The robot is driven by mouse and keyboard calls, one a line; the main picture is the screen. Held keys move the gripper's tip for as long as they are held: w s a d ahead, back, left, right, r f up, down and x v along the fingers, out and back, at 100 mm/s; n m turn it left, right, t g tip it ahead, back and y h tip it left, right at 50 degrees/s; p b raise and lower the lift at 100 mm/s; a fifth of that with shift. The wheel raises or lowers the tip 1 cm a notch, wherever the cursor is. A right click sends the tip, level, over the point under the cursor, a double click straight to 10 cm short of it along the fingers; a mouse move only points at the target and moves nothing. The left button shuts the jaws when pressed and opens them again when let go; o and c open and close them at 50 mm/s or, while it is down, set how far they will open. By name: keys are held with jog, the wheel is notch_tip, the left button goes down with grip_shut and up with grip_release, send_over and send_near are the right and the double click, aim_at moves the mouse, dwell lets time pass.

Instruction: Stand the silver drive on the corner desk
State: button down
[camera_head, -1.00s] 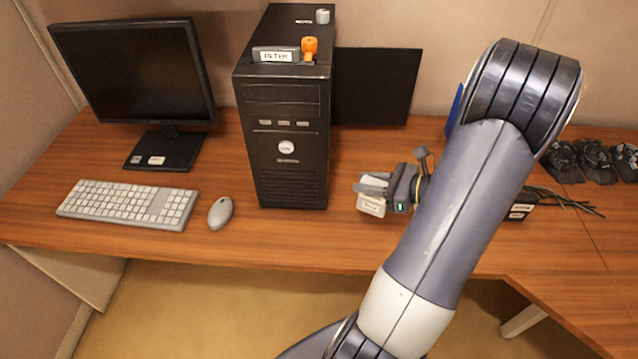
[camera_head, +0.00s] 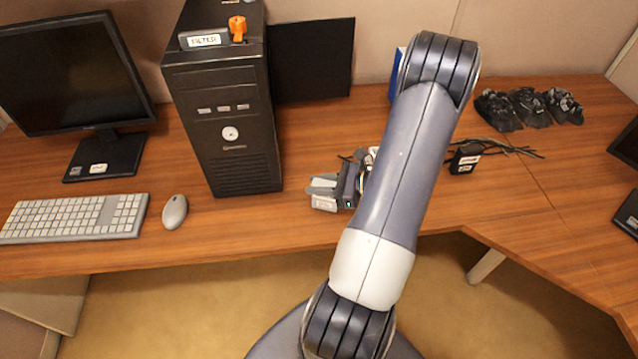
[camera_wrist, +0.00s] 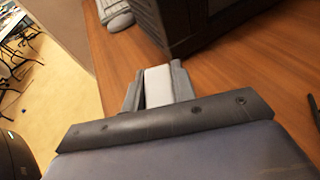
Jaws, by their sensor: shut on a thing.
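My gripper (camera_head: 322,188) is low over the desk, to the right of the black computer tower. It is shut on a small pale silver-grey block with a white label (camera_head: 324,203), which looks like the silver drive. In the wrist view the block (camera_wrist: 158,85) sits between the two dark fingers (camera_wrist: 157,88). I cannot tell whether it touches the desk. The wooden desk (camera_head: 290,228) runs across the view and turns a corner at the right. My arm hides part of the desk behind the gripper.
The tower (camera_head: 232,150) carries a box labelled FILTER (camera_head: 204,40) and an orange piece (camera_head: 238,28). A mouse (camera_head: 174,211), keyboard (camera_head: 75,218) and monitor (camera_head: 70,75) are at left. A black labelled box (camera_head: 465,158) with cables lies right of my arm. The right desk section (camera_head: 560,210) has bare room.

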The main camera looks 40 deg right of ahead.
jog(key=shift+f, duration=0.1)
jog(key=c, duration=1.6)
grip_release()
jog(key=shift+f, duration=0.1)
jog(key=o, duration=0.4)
jog(key=shift+o, duration=0.2)
jog(key=shift+r, duration=0.25)
jog(key=b+v, duration=0.1)
jog(key=v, duration=1.1)
